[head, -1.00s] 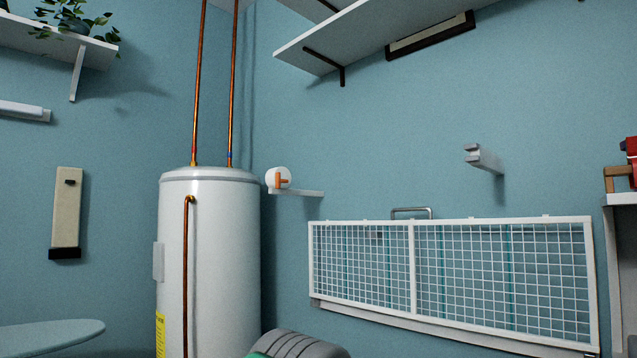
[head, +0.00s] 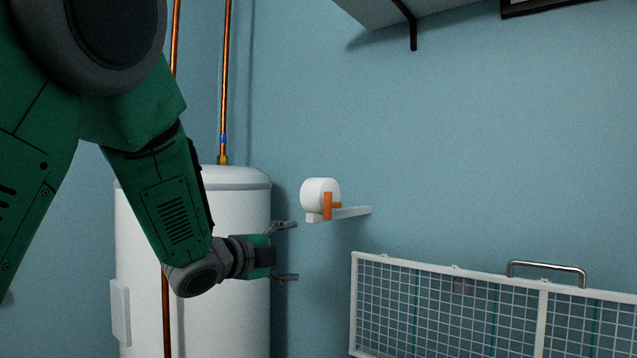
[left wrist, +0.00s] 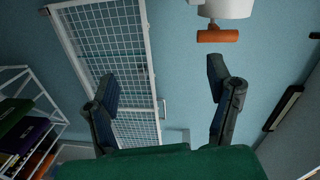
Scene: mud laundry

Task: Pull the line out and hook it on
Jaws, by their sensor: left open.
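A white round line reel (head: 318,195) sits on the blue wall, with an orange pull piece (head: 328,205) on its front. In the left wrist view the orange piece (left wrist: 217,36) shows as a bar below the white reel (left wrist: 226,8), beyond the fingers. My left gripper (head: 287,251) is open and empty, its fingers spread one above the other, left of and lower than the reel. It also shows in the left wrist view (left wrist: 165,95). The wall hook is not in the head view now. My right gripper is not in view.
A white water heater (head: 235,265) with copper pipes stands behind my left arm. A white wire-mesh rack (head: 450,305) with a metal handle (head: 545,268) is on the wall at lower right. A shelf (head: 385,15) is above. The wall right of the reel is clear.

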